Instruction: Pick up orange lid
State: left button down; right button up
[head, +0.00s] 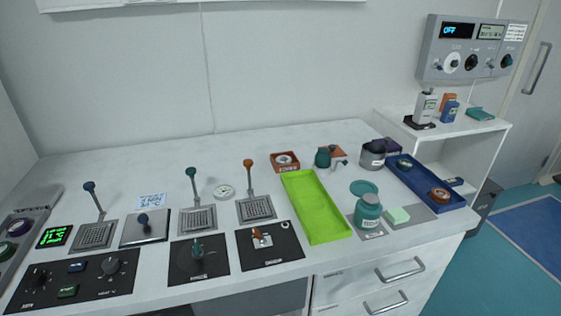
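A round orange-brown piece (440,195) that looks like the orange lid lies at the near end of the blue tray (425,191), on the right of the worktop. It is small in the head view, so I cannot be certain it is a lid. A square orange-red holder (285,162) with a round, pale-centred piece in it stands at the back middle. Neither of my grippers shows in the head view.
A bright green tray (318,205) lies left of a teal jar (368,212) and a flat teal disc (364,187). A dark grey pot (372,155) stands behind. Upright levers, including an orange-knobbed one (249,163), and control panels fill the left. The back left worktop is clear.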

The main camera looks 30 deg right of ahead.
aim_at(335, 151)
jog(key=z, duration=1.25)
